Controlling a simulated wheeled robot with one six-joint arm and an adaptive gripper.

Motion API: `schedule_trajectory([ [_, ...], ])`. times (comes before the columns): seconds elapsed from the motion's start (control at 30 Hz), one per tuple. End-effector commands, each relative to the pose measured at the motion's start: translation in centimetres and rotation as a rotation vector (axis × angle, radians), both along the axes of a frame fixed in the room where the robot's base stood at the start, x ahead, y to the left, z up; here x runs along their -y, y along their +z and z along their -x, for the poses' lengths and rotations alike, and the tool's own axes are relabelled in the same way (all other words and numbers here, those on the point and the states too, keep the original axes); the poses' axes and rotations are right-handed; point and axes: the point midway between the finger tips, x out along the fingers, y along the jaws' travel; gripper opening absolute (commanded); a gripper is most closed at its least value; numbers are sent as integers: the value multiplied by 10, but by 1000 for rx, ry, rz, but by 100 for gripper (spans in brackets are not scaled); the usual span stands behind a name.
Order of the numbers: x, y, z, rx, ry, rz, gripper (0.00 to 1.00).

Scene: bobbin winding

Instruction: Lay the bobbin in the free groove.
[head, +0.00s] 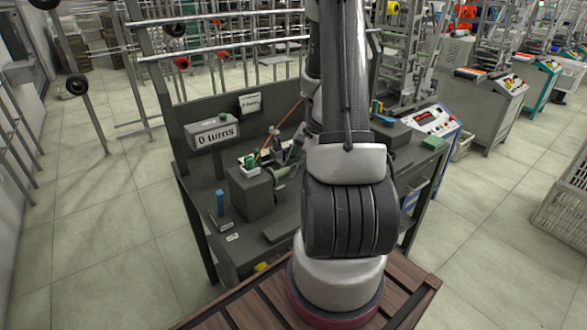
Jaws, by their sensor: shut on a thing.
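My arm rises across the middle of the head view and hides part of the workbench (205,180). A small green part (249,160) sits in a white holder on a dark block (252,196) at the bench's middle. Beside it is a small winding mechanism (280,171), partly covered by my arm. An orange thread (278,133) slants down toward it. I cannot make out a groove for a bobbin.
A box reading "0 turns" (214,134) stands at the bench's back left. A blue cylinder (220,202) stands upright at the front left. A control panel (432,121) is at the right. A grey crate (562,205) stands on the floor, far right.

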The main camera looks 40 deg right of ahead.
Motion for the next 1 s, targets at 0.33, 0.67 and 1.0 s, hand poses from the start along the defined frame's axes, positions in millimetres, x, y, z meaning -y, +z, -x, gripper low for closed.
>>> schedule_trajectory([
  [0.33,0,-4,0,0,0,0,0],
  [0.67,0,-7,0,0,0,1,39],
  [1.0,7,7,3,4,-2,4,39],
])
